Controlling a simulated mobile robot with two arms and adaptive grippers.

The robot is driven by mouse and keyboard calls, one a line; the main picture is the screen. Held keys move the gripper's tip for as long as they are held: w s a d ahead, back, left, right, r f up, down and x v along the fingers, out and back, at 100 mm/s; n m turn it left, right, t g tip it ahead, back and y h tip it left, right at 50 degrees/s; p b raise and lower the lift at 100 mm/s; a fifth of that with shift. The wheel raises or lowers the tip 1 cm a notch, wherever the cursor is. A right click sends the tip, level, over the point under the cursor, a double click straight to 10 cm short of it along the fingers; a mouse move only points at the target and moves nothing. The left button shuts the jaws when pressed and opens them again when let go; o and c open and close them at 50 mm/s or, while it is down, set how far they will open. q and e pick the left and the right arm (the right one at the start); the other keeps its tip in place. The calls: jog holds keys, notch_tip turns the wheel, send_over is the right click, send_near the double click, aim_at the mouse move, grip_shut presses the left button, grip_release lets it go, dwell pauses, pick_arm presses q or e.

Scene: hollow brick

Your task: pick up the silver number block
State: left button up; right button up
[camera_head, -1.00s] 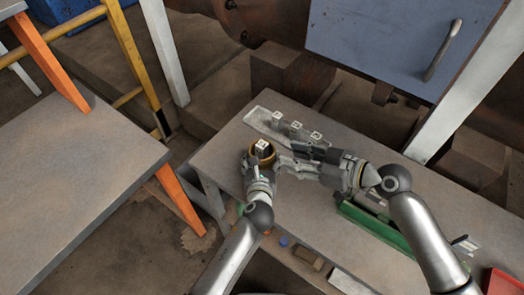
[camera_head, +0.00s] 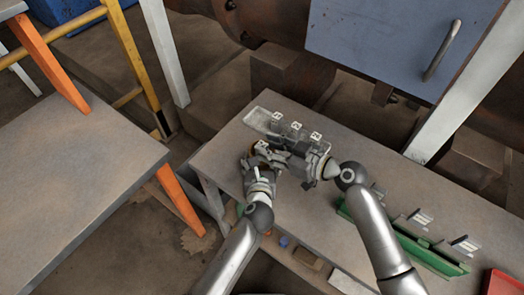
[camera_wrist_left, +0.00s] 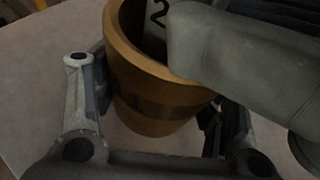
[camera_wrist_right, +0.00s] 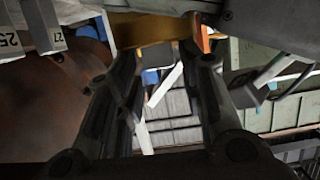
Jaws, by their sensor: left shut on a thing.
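A golden-brown cup (camera_wrist_left: 125,62) stands tilted in the left wrist view, with a pale silver block (camera_wrist_left: 155,28) marked with a 2 inside it. The rest of the block's marking is hidden by my right gripper. My left gripper (camera_head: 257,173) is shut on the cup, one finger on each side. My right gripper (camera_wrist_right: 158,55) is open, its fingers apart, close over the cup's mouth. The cup's golden side also shows beyond its fingertips in the right wrist view (camera_wrist_right: 155,30). I cannot tell whether its fingers touch the block.
Several small numbered blocks (camera_head: 296,126) stand in a row on the tray (camera_head: 262,117) behind the grippers. A red tray (camera_head: 502,283) is at the lower right corner.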

jog(key=shift+x, duration=0.9)
jog(key=shift+s+f, duration=0.1)
jog(key=shift+f, duration=0.1)
jog(key=shift+c, duration=0.2)
pick_arm(q)
jog(key=shift+d, duration=0.1)
pick_arm(e)
jog(key=shift+s+a+f, duration=0.1)
jog(key=shift+s+f, duration=0.05)
jog(key=shift+f, duration=0.05)
grip_shut()
notch_tip(320, 180, up, 11)
jog(key=shift+w+f, duration=0.15)
jog(key=shift+w, duration=0.1)
pick_arm(q)
jog(key=o, duration=1.4)
jog(key=shift+o, duration=0.2)
